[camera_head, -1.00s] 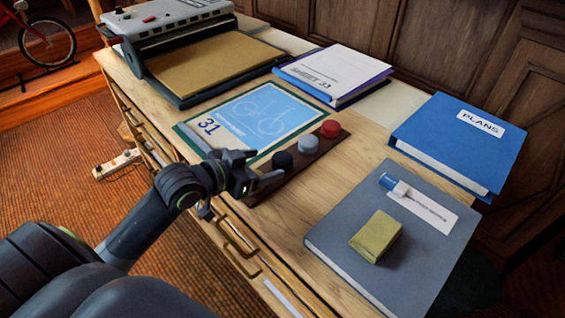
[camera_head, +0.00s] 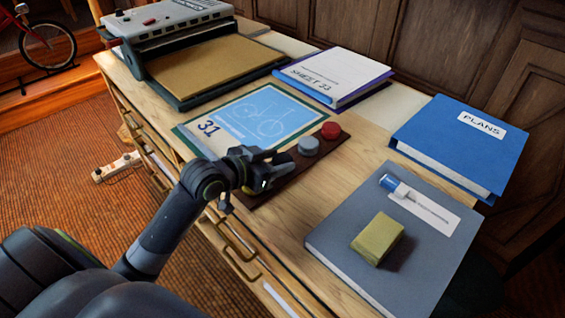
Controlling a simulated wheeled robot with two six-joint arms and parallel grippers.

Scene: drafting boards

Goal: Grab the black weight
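My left gripper (camera_head: 274,166) reaches in from the left over the near end of the brown weight strip. Its dark fingers are at the place of the black weight. The black weight cannot be told apart from the dark fingers, which cover all or most of it. I cannot tell whether the fingers are open around it or shut on it. A grey weight (camera_head: 308,145) and a red weight (camera_head: 331,130) stand on the brown strip (camera_head: 318,154), just beyond the fingers. My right gripper is not in view.
A blue bicycle sheet (camera_head: 262,112) lies left of the strip. A grey board (camera_head: 340,235) with a yellow block (camera_head: 377,239) and a blue-capped marker (camera_head: 393,183) lies to the right. A blue PLANS binder (camera_head: 440,140) is behind it. Bare wood lies between strip and board.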

